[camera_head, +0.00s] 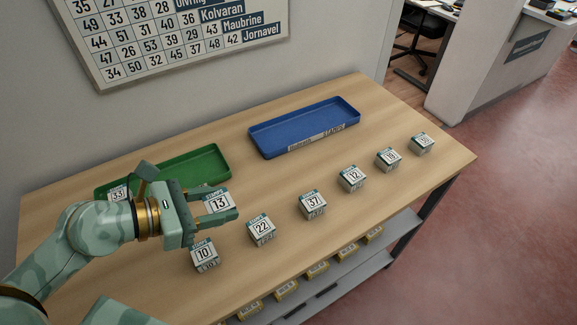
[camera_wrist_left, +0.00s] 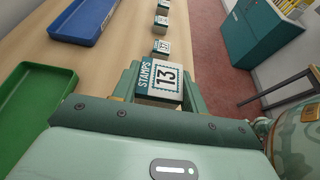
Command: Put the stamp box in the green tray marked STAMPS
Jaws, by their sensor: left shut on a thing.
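My left gripper (camera_head: 222,204) is shut on a white-and-teal stamp box (camera_head: 217,202) numbered 13, held over the counter just in front of the green tray. In the left wrist view the box (camera_wrist_left: 160,78) sits between the fingers (camera_wrist_left: 158,84), its face reading STAMPS 13. The green tray (camera_head: 190,162) lies at the left of the counter, behind my gripper; my arm hides its front side, and I see no label on it. It also shows at the left of the left wrist view (camera_wrist_left: 30,105). A box numbered 33 (camera_head: 118,193) shows at its left end. My right gripper is out of view.
A blue tray (camera_head: 300,130), empty, with a small front label, lies at the back right. Several similar boxes stand in a row along the front, including 10 (camera_head: 204,255), 22 (camera_head: 262,230) and 37 (camera_head: 312,205). A number board (camera_head: 170,35) hangs on the wall.

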